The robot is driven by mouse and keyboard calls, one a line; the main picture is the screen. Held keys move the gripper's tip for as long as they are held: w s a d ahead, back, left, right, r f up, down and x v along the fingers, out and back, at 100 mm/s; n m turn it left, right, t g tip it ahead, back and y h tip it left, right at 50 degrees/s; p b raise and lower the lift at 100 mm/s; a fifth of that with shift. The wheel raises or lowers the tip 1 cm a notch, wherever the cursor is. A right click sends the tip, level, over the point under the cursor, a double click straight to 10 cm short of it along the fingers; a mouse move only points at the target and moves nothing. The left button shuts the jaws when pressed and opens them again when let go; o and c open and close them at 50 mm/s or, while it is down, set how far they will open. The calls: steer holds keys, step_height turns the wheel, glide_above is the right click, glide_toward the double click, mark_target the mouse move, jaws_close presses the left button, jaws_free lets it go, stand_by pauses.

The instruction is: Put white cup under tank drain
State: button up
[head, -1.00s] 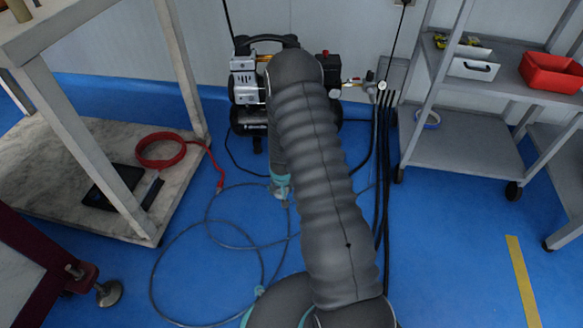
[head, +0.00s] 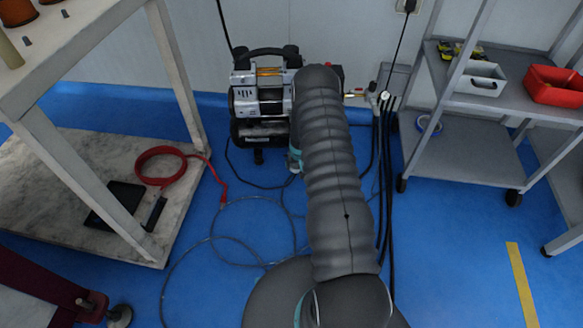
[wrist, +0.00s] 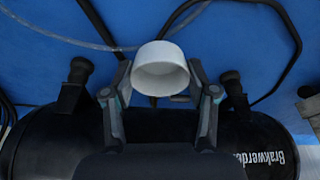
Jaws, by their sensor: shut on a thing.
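The white cup (wrist: 160,68) is held between the two fingers of my gripper (wrist: 160,80) in the wrist view, its round opening showing. The black tank (wrist: 60,140) of the compressor lies across the lower part of that view, with two black feet at its sides. A small grey metal piece (wrist: 181,98) shows close by the cup's lower right edge; I cannot tell whether it is the drain or whether the cup touches it. In the head view the tank (head: 258,130) is partly behind my arm, which hides the cup and gripper.
The compressor's silver motor (head: 258,95) sits on the tank. Black hoses (head: 383,190) hang right of my arm. A loose hose (head: 250,205) and a red coil (head: 160,165) lie at left. A grey trolley (head: 460,150) stands right; open blue floor lies before it.

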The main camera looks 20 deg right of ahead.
mark_target(294, 177)
steer(key=shift+s+f, duration=0.2)
steer(key=shift+f, duration=0.5)
steer(key=shift+w+a+f, duration=0.1)
steer(key=shift+a+f, duration=0.05)
steer(key=shift+a, duration=0.15)
steer(key=f+b, duration=0.1)
steer(key=f, duration=0.1)
steer(key=f+b, duration=0.1)
steer(key=f, duration=0.1)
steer(key=shift+a+f, duration=0.2)
steer(key=shift+f, duration=0.1)
steer(key=shift+w, duration=0.2)
steer(key=shift+d, duration=0.15)
steer(key=shift+f, duration=0.25)
steer(key=o, duration=0.9)
steer(key=shift+r, duration=0.1)
steer(key=shift+o, duration=0.2)
